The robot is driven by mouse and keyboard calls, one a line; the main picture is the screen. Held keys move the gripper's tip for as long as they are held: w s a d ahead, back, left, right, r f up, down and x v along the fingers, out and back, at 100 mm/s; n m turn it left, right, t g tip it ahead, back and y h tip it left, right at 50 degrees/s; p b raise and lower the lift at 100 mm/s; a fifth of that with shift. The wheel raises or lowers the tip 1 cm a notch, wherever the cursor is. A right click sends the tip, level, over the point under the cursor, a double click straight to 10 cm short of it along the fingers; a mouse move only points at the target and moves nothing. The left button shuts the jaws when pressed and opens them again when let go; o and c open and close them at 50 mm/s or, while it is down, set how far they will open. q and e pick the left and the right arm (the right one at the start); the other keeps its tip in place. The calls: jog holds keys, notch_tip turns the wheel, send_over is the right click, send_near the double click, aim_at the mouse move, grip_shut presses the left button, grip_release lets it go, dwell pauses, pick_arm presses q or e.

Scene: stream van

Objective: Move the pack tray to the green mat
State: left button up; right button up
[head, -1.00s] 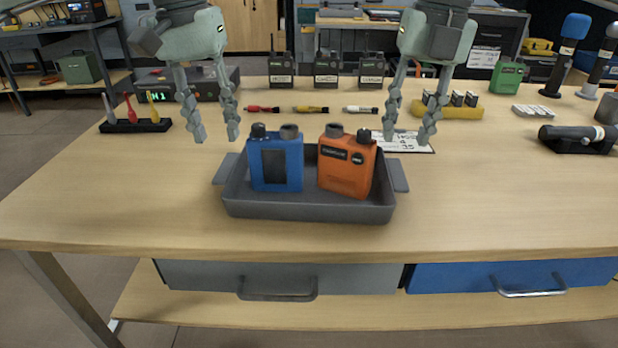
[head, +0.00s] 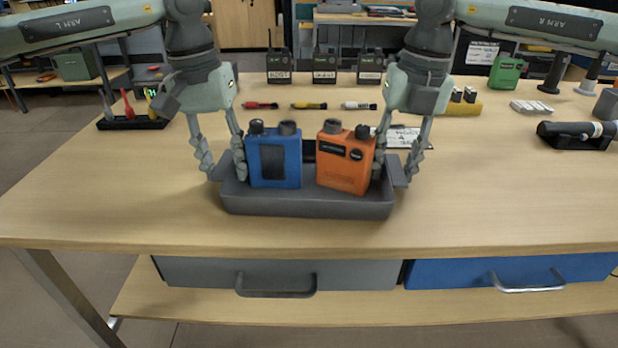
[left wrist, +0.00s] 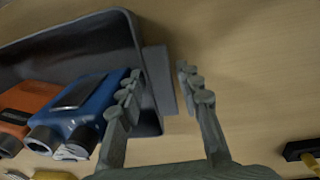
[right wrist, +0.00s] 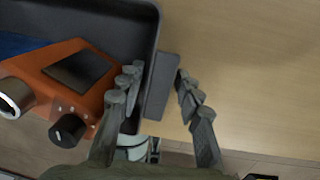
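The grey pack tray (head: 305,203) stands on the wooden table and holds a blue pack (head: 274,160) and an orange pack (head: 345,162). My left gripper (head: 224,176) is open at the tray's left end. In the left wrist view its fingers (left wrist: 160,80) stand on either side of the tray's side handle (left wrist: 159,80), with a gap visible. My right gripper (head: 395,180) is open at the right end. In the right wrist view its fingers (right wrist: 158,82) straddle the other handle (right wrist: 161,88). No green mat can be made out.
A whiteboard card (head: 405,138) is close behind the right gripper. A black torch-like item (head: 575,135) lies far right. The table in front and to both sides is mostly clear.

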pick_arm(q)
grip_shut()
pick_arm(e)
grip_shut()
pick_arm(q)
jog(key=shift+r, duration=0.2)
pick_arm(e)
jog(key=shift+r, duration=0.15)
